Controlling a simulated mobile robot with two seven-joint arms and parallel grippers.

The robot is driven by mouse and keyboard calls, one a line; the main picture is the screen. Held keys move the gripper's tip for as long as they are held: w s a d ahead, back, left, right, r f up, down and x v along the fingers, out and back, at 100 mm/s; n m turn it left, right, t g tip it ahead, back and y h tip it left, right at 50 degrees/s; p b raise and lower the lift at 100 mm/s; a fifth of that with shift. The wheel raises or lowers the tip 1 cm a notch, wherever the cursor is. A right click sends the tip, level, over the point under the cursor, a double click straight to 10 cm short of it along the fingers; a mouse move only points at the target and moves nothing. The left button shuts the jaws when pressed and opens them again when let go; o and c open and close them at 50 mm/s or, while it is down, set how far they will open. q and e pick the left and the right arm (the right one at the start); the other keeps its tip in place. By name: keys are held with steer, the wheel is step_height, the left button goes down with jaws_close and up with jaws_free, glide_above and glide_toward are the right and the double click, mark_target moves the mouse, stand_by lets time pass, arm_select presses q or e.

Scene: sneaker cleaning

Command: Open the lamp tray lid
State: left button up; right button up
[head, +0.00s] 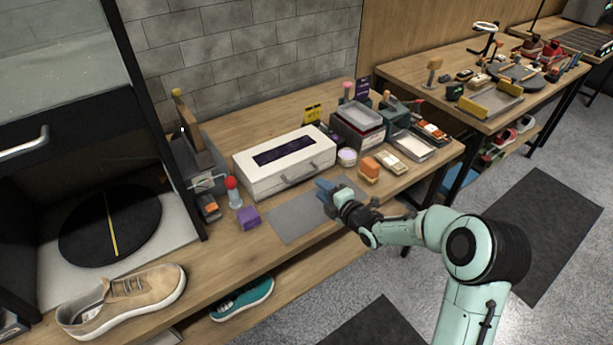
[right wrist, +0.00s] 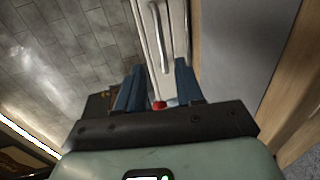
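The lamp tray (head: 285,165) is a white box on the wooden bench, with a dark window in its top and a bar handle (head: 301,176) on its front. The lid looks shut. My right gripper (head: 322,187) is in front of the box, just short of the handle and above the grey mat. In the right wrist view its two blue fingers (right wrist: 158,66) are apart with nothing held between them. The white box front and its handle (right wrist: 161,38) show ahead of the fingers; I cannot tell if they touch. My left gripper is not in view.
A purple block (head: 249,218) and a red-capped bottle (head: 233,193) stand left of the grey mat (head: 290,220). An orange-topped brush (head: 369,168) and a round jar (head: 347,157) stand right of the box. A tan sneaker (head: 125,300) is at the front left.

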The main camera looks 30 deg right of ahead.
mark_target(305, 176)
steer(key=p+x, duration=0.1)
steer(key=x, duration=0.7)
steer(key=shift+w+f+p, duration=0.2)
steer(key=shift+w+p, duration=0.1)
steer(key=shift+w, duration=0.1)
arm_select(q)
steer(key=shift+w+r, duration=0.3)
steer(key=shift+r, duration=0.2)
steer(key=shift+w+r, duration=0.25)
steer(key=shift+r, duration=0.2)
arm_select(e)
jaws_close()
